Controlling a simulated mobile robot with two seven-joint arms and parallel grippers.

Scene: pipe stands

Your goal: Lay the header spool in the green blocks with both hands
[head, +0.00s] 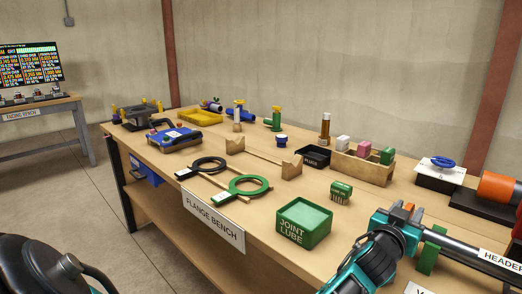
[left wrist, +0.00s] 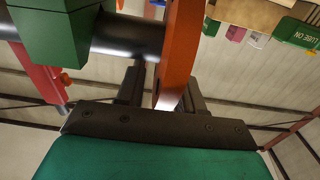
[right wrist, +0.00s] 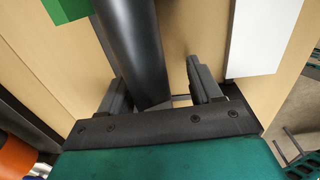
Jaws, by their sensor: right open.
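The header spool is a dark grey pipe (head: 465,245) at the right front of the bench, with an orange flange (left wrist: 178,50) in the left wrist view. My left gripper (head: 403,213) is at the spool's near-left end, with the flange between its narrowed fingers. A green block (head: 430,250) stands at the pipe, right of this gripper; a green block (left wrist: 58,35) also shows in the left wrist view. I cannot tell whether the pipe rests in it. My right gripper (right wrist: 163,95) is open, with the pipe (right wrist: 133,45) between its fingers.
A white plate (right wrist: 262,35) lies beside the pipe. A green Joint Lube box (head: 303,223) stands left of my left gripper. An orange cylinder (head: 496,187) is behind the spool at the right. A wooden box (head: 362,167) with coloured blocks stands farther back.

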